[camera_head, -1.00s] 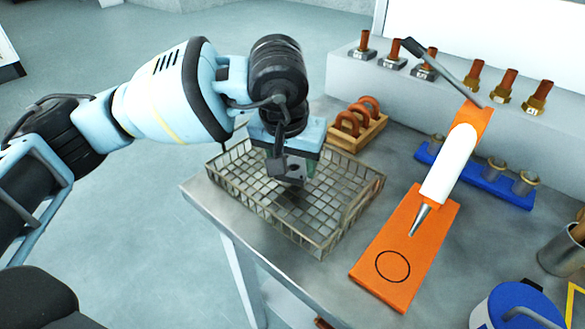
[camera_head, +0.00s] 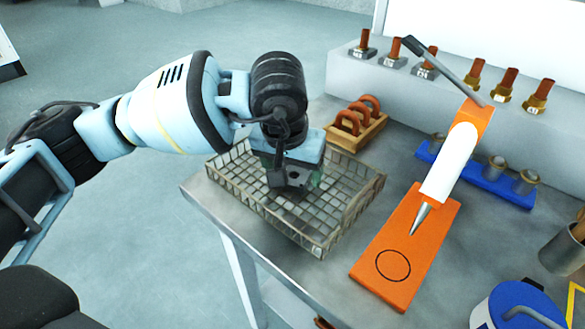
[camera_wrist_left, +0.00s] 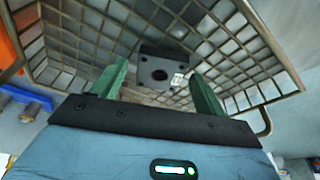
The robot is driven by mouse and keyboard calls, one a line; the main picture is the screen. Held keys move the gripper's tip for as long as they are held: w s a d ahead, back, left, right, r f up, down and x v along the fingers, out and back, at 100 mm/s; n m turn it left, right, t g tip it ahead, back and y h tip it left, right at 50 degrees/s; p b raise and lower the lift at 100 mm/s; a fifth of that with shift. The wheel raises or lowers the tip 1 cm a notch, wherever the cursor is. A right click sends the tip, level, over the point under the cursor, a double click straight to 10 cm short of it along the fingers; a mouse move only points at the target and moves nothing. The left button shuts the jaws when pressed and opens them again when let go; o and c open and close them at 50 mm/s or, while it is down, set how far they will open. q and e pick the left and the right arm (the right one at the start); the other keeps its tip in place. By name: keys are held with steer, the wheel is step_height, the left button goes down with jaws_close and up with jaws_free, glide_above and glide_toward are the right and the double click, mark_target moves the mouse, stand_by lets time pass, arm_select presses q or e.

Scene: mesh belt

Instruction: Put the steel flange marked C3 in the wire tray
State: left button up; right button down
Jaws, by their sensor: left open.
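The wire tray (camera_head: 345,210) is a grey mesh basket on the bench, with my left gripper (camera_head: 298,186) low over its middle. In the left wrist view, the tray's mesh (camera_wrist_left: 85,40) surrounds a dark square steel flange (camera_wrist_left: 163,57) with a round hole and a small white label. The label is too small to read. The open left gripper (camera_wrist_left: 160,76) has its two green fingers on either side of the flange, with gaps visible. The flange appears to be inside the tray; its contact with the mesh is unclear. In the head view the gripper largely hides it.
An orange press (camera_head: 405,285) with a white barrel stands right of the tray. A wooden rack with copper rings (camera_head: 357,138) is behind it. A blue rack (camera_head: 490,183), a ledge with several upright studs (camera_head: 478,72) and a blue-lidded pot (camera_head: 515,305) are farther right.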

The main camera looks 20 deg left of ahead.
arm_select(q)
steer(key=v, duration=1.2)
steer(key=shift+w+r, duration=0.1)
steer(key=shift+r, duration=0.05)
